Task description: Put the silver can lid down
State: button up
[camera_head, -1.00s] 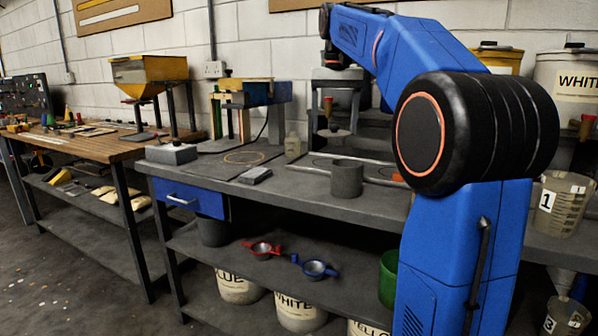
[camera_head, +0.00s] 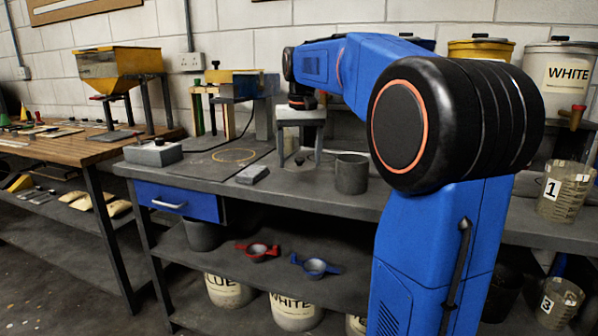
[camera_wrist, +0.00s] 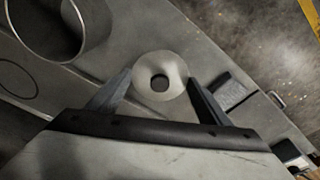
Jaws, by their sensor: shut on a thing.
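My gripper (camera_head: 299,157) points down over the grey bench, left of the open grey can (camera_head: 351,175). In the wrist view, my gripper (camera_wrist: 160,78) has a finger on each side of the round silver can lid (camera_wrist: 146,98), shut on it. The lid has a dark round centre. In the head view the lid is small and low between the fingertips, close to the bench top; I cannot tell whether it touches. The can's open rim (camera_wrist: 84,50) shows at the upper left of the wrist view, apart from the lid.
A small grey block (camera_head: 252,174) lies on the bench (camera_head: 330,200) left of my gripper. Red (camera_head: 258,251) and blue (camera_head: 316,267) handled rings lie on the shelf below.

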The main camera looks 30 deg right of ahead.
aim_at(300, 164)
jog(key=shift+f, duration=2.05)
jog(key=shift+f, duration=0.15)
jog(key=o, duration=1)
notch_tip(300, 164, up, 12)
jog(key=s, duration=0.1)
jog(key=s+a+f+n+t, duration=0.1)
jog(key=s+a+f, duration=0.4)
jog(key=s+f, duration=0.4)
jog(key=s+a+f+n+t, duration=0.1)
jog(key=s+a+f, duration=0.4)
jog(key=s+f, duration=0.5)
jog(key=s+a+f+n+t, duration=0.1)
jog(key=s+a+f, duration=0.4)
jog(key=s+f, duration=0.5)
jog(key=shift+a+f+n+t+y, duration=0.3)
jog(key=shift+a+n, duration=0.05)
jog(key=shift+n, duration=0.55)
